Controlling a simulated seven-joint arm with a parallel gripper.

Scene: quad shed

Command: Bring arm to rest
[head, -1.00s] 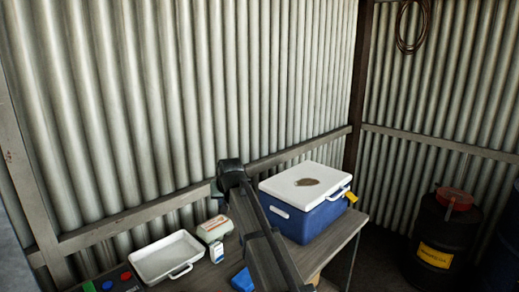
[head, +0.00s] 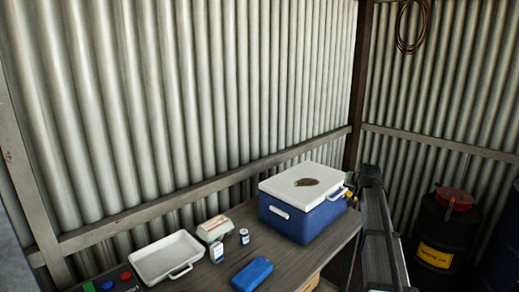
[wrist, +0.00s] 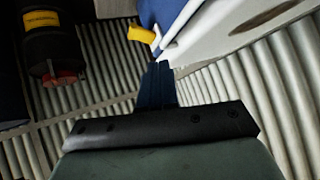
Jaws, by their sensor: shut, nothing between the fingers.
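My gripper (wrist: 160,66) shows in the wrist view with its dark blue fingers together and nothing between them. Its tips appear close to the corner of the cool box, by the yellow latch (wrist: 142,34); I cannot tell whether they touch. In the head view my arm stands at the right, beyond the right end of the bench, and mostly hides the gripper.
The blue cool box (head: 305,220) with a white lid (head: 300,182) stands on the bench (head: 215,275). A black drum (head: 440,235) stands right.

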